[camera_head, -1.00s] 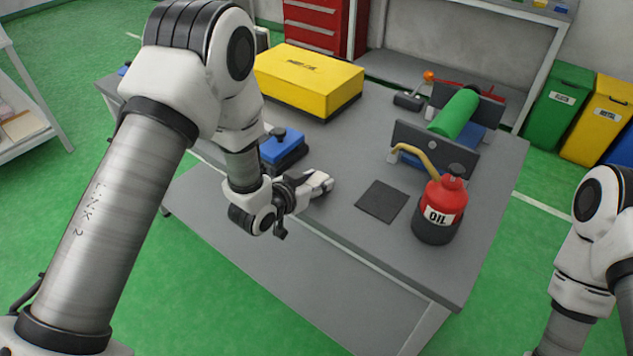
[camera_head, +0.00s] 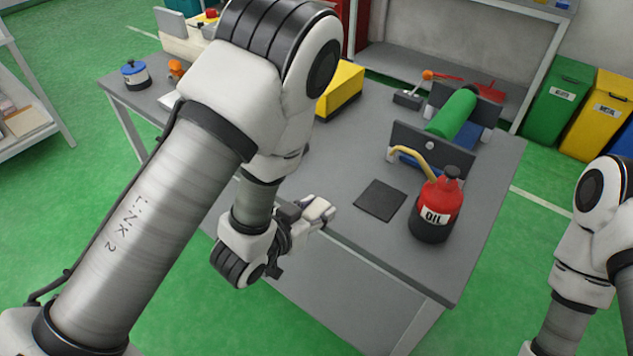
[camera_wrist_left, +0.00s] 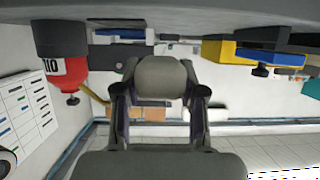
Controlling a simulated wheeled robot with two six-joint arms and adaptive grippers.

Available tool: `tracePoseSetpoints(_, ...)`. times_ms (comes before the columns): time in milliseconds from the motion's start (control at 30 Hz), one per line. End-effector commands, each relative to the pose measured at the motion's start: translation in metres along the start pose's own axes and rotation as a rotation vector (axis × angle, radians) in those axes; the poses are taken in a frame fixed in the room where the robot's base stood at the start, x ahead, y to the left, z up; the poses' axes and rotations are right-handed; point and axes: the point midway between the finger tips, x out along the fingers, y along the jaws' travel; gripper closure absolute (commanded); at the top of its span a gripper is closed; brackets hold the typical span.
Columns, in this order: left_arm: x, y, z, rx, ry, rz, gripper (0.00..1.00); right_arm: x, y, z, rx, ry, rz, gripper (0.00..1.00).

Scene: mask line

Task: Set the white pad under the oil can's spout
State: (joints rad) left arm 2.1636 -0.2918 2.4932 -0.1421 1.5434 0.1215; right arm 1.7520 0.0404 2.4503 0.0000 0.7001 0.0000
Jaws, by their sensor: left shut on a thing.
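The oil can (camera_head: 438,205) is red with a dark base and stands upright at the table's right front. The can also shows upside down in the left wrist view (camera_wrist_left: 66,67). My left gripper (camera_head: 308,212) is at the table's front edge, left of the dark square mat (camera_head: 380,200) and apart from the can. It is shut on a small pale thing, apparently the white pad (camera_head: 318,207), which shows grey between the fingers in the left wrist view (camera_wrist_left: 160,77). My right gripper is out of view.
A green roller (camera_head: 453,112) between dark plates stands behind the can. My left arm partly hides a yellow box (camera_head: 340,90). A blue-lidded tin (camera_head: 135,74) stands at the far left corner. The table is clear between gripper and mat.

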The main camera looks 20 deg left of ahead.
Motion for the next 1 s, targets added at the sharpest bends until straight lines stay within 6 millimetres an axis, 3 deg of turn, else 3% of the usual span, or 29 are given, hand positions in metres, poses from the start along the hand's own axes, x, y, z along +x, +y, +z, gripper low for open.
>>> tracePoseSetpoints(33, -0.009, 0.004, -0.009, 0.0, -0.007, 0.002, 0.87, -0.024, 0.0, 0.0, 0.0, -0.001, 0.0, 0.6)
tracePoseSetpoints(200, -0.025, 0.016, 0.001, 0.001, -0.005, 0.0, 0.87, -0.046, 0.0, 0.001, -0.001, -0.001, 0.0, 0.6)
tracePoseSetpoints(333, -0.021, 0.005, 0.007, -0.019, 0.0, -0.058, 0.87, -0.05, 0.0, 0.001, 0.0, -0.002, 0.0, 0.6)
tracePoseSetpoints(500, 0.001, -0.042, 0.015, -0.095, 0.003, -0.245, 0.87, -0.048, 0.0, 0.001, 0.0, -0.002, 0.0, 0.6)
tracePoseSetpoints(600, 0.005, -0.057, 0.017, -0.126, 0.001, -0.305, 0.87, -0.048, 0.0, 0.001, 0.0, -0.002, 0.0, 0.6)
tracePoseSetpoints(1000, 0.005, -0.056, 0.017, -0.124, 0.0, -0.303, 0.87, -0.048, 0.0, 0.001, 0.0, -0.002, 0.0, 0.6)
